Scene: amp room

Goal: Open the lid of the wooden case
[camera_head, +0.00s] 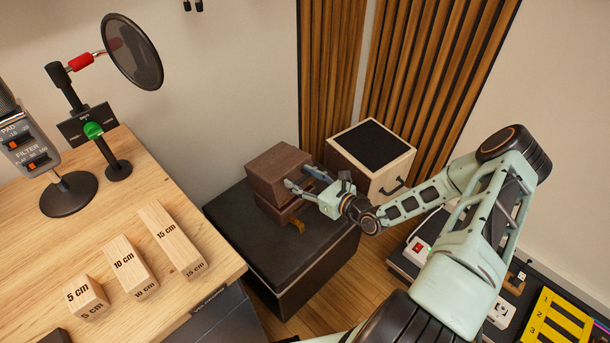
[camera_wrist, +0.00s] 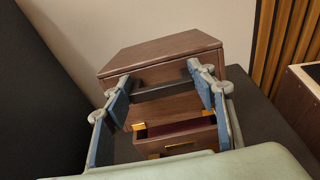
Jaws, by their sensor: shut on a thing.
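The brown wooden case (camera_head: 279,169) sits on a black box, and it also shows in the wrist view (camera_wrist: 190,131). Its lid (camera_wrist: 165,52) is raised at the front, leaving a gap above the lower body. A dark red lining edge and brass latch parts show at the body's front in the wrist view. My gripper (camera_head: 303,180) is at the lid's front. In the wrist view its fingers (camera_wrist: 160,84) are on either side of a dark bar along the lid's front, shut on the lid. The case's deep interior is hidden.
The black box (camera_head: 285,262) has free room in front of the case. A light wooden box with a black top (camera_head: 371,146) stands close behind on the right. A wooden desk (camera_head: 60,245) with marked blocks (camera_head: 170,240) is at left. Slatted panels stand behind.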

